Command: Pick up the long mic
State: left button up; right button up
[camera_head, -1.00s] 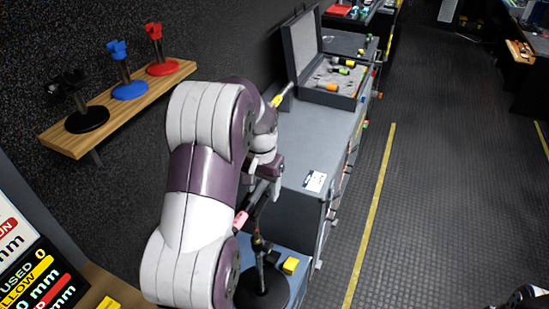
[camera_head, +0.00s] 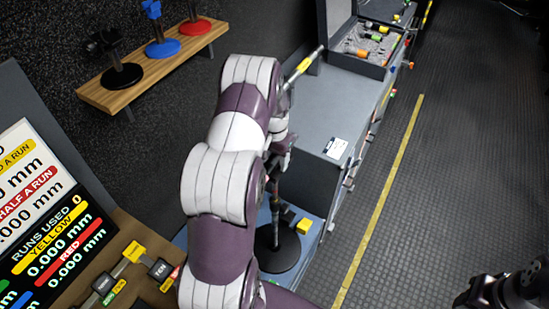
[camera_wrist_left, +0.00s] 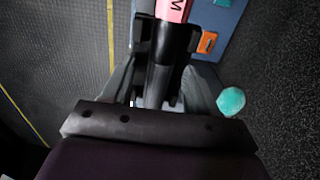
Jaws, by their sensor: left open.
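A black tube with a pink band marked "M" (camera_wrist_left: 172,10), seemingly the long mic, shows in the left wrist view. It runs between the fingers of my left gripper (camera_wrist_left: 165,45), which is open around it. In the head view my left gripper (camera_head: 276,162) is mostly hidden by my own arm, above a round black stand base (camera_head: 281,252). A dark upright piece rises from that base. The pink band is hidden in the head view. My right gripper (camera_head: 500,290) is partly in view at the lower right; its jaws cannot be made out.
A yellow block (camera_head: 301,224) sits beside the base on a blue top. A grey counter (camera_head: 312,115) holds an open case (camera_head: 350,62) and a yellow-banded rod (camera_head: 304,65). A wooden shelf (camera_head: 170,67) carries several stands. A teal ball (camera_wrist_left: 231,101) shows in the wrist view.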

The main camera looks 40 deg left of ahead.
pick_arm(q)
jog(key=shift+w, duration=0.15)
jog(key=shift+c, duration=0.3)
jog(key=shift+f, duration=0.1)
jog(key=c, duration=0.6)
jog(key=shift+w, duration=0.1)
grip_shut()
